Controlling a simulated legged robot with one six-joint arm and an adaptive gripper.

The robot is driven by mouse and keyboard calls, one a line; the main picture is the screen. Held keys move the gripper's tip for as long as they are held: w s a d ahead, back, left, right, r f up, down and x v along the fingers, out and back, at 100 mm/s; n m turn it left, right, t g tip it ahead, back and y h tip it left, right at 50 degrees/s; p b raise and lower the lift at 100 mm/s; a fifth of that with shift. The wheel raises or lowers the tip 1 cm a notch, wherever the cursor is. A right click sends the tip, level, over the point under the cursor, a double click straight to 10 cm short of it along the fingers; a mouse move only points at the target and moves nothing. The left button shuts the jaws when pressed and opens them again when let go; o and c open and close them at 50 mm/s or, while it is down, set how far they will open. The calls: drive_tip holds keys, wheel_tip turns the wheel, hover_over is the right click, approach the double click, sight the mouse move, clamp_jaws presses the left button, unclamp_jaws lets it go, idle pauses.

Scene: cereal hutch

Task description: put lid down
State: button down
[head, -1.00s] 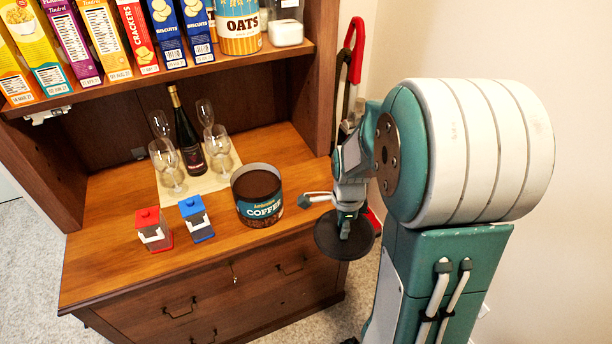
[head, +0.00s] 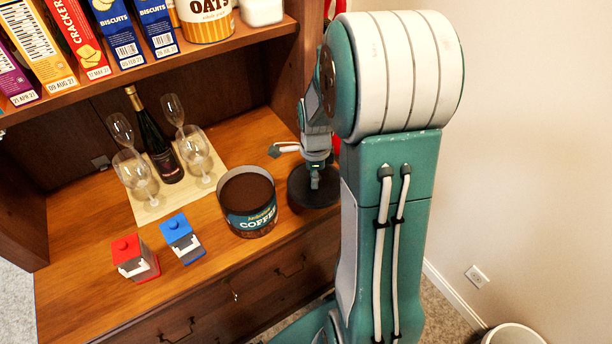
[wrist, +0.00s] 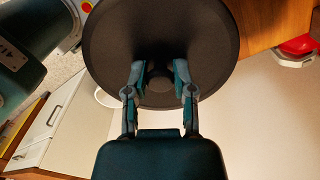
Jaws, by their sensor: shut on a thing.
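The dark round lid (head: 313,190) is held in my gripper (head: 316,165) over the right end of the wooden counter, just right of the coffee can. In the wrist view the lid (wrist: 215,50) fills the top middle, and my gripper's (wrist: 160,72) two fingers are shut on its central knob. I cannot tell whether the lid touches the counter. The coffee can (head: 249,203) stands open on the counter, showing dark contents. Part of the lid is hidden behind my arm.
A red box (head: 136,260) and a blue box (head: 181,240) stand left of the can. A bottle (head: 157,145) and several glasses (head: 133,165) stand on a mat behind. The shelf above holds cereal boxes and an oats container (head: 205,22).

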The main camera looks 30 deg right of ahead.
drive_tip(key=w+d+f, duration=0.1)
drive_tip(key=w+f, duration=0.1)
drive_tip(key=w+d+f, duration=0.1)
drive_tip(key=w+f, duration=0.1)
drive_tip(key=w, duration=0.1)
drive_tip(key=w+d+f, duration=0.1)
drive_tip(key=w+f, duration=0.2)
drive_tip(key=shift+d, duration=0.1)
drive_tip(key=shift+w+d+f, duration=0.15)
drive_tip(key=shift+w+f, duration=0.15)
drive_tip(key=shift+f, duration=1.65)
drive_tip(key=shift+c, duration=2.2)
unclamp_jaws()
drive_tip(key=shift+f, duration=0.1)
